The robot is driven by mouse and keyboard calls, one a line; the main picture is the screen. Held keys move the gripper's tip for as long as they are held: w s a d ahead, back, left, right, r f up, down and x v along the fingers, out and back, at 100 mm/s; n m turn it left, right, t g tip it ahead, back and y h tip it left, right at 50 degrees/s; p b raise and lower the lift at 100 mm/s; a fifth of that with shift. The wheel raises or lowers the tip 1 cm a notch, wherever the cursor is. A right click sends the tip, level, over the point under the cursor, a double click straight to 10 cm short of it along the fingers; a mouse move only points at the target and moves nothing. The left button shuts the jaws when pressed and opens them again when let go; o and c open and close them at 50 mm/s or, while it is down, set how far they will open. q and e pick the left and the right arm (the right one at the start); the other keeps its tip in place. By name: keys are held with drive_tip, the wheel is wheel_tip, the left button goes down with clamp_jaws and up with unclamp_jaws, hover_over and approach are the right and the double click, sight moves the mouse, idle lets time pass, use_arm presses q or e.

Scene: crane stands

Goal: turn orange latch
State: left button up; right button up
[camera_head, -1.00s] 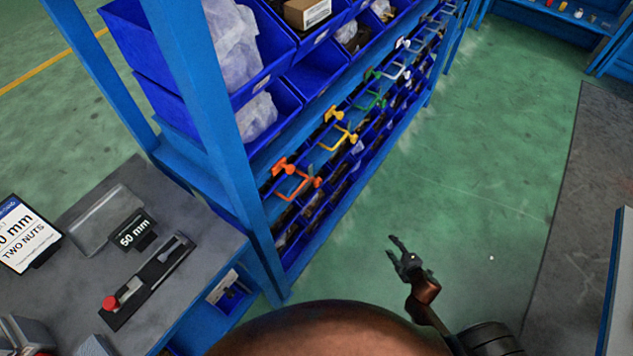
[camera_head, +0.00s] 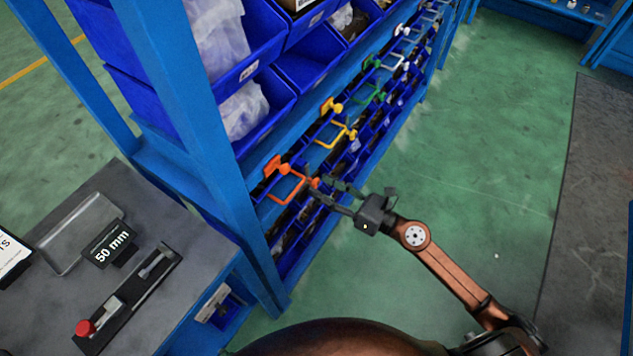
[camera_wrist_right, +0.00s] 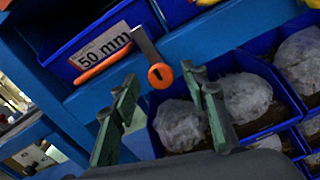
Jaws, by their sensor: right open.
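The orange latch (camera_head: 290,186) is on the blue rack's lower rail, at the near end of a row of coloured latches. In the right wrist view its round orange end (camera_wrist_right: 160,76) shows between my fingertips, with a grey lever above it and an orange bar to the left. My right gripper (camera_head: 322,190) is open, its fingers pointing at the latch's right end. My left gripper is not in view.
Yellow (camera_head: 335,134) and green (camera_head: 373,92) latches sit farther along the rack. Blue bins (camera_head: 262,112) with bagged parts are above and below. A grey bench (camera_head: 62,300) with a 50 mm sign (camera_head: 110,246) is at left.

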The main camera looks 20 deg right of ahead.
drive_tip(key=shift+x, duration=1.45)
drive_tip(key=shift+c, duration=0.3)
clamp_jaws()
